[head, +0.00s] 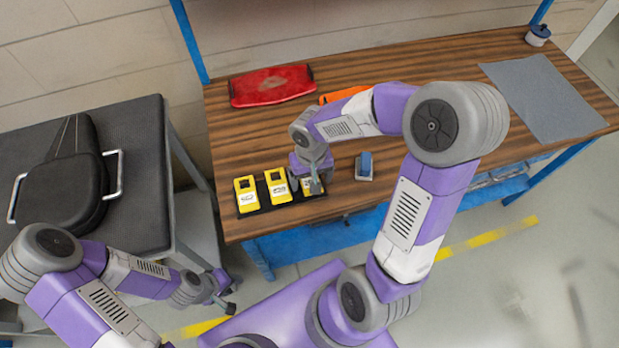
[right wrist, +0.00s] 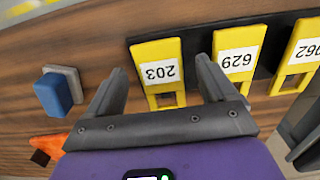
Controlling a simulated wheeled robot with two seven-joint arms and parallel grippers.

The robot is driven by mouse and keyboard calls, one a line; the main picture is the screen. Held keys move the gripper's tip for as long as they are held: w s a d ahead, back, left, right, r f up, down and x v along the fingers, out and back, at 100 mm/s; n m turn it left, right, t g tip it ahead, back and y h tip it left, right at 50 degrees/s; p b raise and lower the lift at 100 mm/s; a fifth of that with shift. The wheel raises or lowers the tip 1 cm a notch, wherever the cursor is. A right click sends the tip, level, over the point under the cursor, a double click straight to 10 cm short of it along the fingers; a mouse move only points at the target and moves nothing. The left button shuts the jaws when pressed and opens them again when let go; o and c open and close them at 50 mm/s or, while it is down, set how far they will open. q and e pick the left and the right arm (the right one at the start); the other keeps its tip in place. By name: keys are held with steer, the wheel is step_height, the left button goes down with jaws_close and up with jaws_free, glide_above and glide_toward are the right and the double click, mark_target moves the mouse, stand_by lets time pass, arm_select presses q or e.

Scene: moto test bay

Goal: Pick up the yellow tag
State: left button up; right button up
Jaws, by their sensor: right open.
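Three yellow tags with white number labels lie in a row on a black strip (right wrist: 193,52). In the right wrist view they are the 203 tag (right wrist: 158,72), the 629 tag (right wrist: 238,58) and a partly cut-off tag (right wrist: 302,52). In the head view the left tag (head: 246,194) and middle tag (head: 277,187) show clearly; my right gripper partly hides the third. My right gripper (head: 313,190) is open and empty above the row's right end, its fingers either side of the 203 tag in the wrist view. My left gripper (head: 228,294) is low at left, fingers apart and empty.
A blue block on a grey base (head: 364,167) stands right of the tags. A grey mat (head: 545,98) covers the table's right end.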

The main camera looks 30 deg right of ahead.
steer(key=shift+f, duration=0.2)
stand_by(0.5)
steer(key=c, duration=1.1)
